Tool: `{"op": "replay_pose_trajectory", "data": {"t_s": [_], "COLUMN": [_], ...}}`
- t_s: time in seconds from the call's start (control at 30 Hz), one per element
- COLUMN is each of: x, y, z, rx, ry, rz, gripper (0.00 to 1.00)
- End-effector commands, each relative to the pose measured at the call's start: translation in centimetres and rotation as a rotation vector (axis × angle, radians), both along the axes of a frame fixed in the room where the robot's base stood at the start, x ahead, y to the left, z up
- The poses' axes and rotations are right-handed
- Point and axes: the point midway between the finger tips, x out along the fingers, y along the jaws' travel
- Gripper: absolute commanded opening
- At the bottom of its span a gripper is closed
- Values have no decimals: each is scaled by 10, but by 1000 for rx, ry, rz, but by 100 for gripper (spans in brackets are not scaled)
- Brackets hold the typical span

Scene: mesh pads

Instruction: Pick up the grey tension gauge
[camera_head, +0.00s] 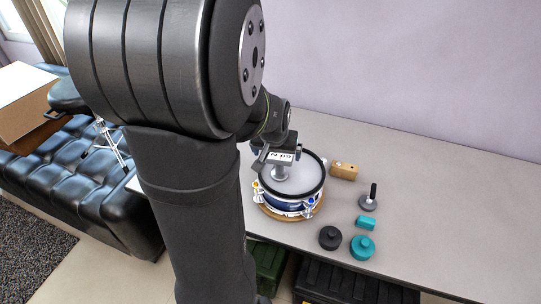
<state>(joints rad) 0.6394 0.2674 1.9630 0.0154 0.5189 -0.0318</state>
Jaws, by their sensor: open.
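A drum (290,204) with a blue shell, dark rim and pale head stands on the table. A small grey round piece (281,173), which looks like the grey tension gauge, sits on the drumhead. A grey disc with an upright black handle (369,201) stands apart to the right; from its looks I cannot rule out that it is the gauge. My gripper (277,160) is over the drum's far left part, just at or above the grey piece. It is open. My wrist and a white label partly hide the gap between fingers and piece, so contact cannot be told.
A wooden block (344,171) lies right of the drum. A teal block (366,223), a teal knobbed weight (362,248) and a black one (330,238) stand near the table's front edge. The table (450,215) is clear further right. My arm hides its left part.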

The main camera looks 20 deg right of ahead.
Motion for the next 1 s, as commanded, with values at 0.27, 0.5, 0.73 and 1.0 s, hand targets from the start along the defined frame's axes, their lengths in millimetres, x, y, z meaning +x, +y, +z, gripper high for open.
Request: {"op": "replay_pose_trajectory", "data": {"t_s": [0.27,0.5,0.73,1.0], "x": [5,16,23,24], "y": [-4,-18,-24,-24], "z": [-14,-36,-54,-56], "rx": [1,2,1,0], "ry": [1,2,1,0], "rz": [0,0,0,0], "gripper": [98,98,98,98]}}
